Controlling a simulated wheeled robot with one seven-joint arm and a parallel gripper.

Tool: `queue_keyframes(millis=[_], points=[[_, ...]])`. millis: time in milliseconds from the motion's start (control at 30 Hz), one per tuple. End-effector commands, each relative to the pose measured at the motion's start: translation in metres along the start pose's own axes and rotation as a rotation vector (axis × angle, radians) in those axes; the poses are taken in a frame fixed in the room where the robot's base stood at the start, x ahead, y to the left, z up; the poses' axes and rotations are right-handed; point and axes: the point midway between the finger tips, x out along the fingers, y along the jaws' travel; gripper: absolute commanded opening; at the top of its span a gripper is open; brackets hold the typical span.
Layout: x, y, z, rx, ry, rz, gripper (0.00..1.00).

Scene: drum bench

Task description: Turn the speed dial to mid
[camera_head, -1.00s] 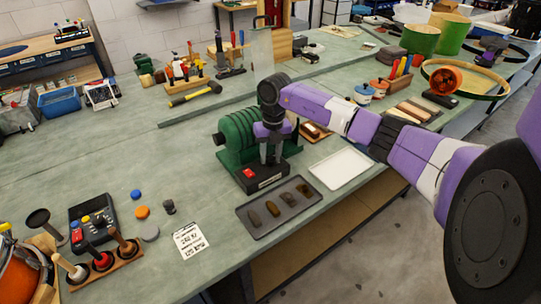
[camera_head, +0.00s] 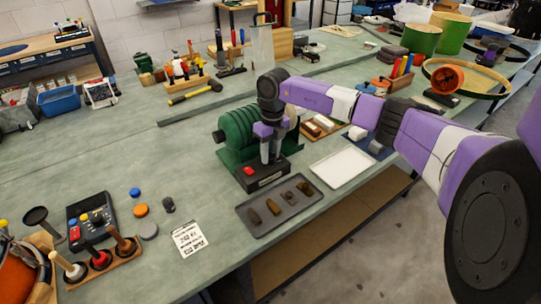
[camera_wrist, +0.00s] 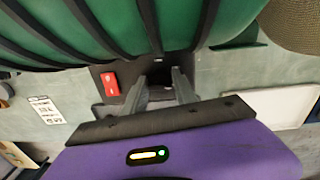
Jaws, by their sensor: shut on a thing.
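The green ribbed machine (camera_head: 237,130) stands on a black base with a red switch (camera_head: 249,171) at its front; the switch also shows in the wrist view (camera_wrist: 110,84). My gripper (camera_head: 271,160) points down at the right part of that base, beside the green body. In the wrist view my two fingers (camera_wrist: 160,88) straddle a small dark thing (camera_wrist: 160,76) on the base, which appears to be the speed dial. The fingers are shut on it. The dial's pointer and markings cannot be made out.
A dark tray (camera_head: 252,219) with several small brown pieces lies in front of the machine. A white tray (camera_head: 343,167) is to its right. A printed card (camera_head: 189,238) lies at the front left.

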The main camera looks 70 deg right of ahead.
Motion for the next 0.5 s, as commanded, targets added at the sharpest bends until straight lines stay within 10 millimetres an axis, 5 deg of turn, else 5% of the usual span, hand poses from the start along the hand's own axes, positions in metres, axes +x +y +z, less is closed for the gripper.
queue_keyframes(millis=[500], points=[[0.0003,-0.0020,0.0009,-0.415,0.022,-0.006,0.00]])
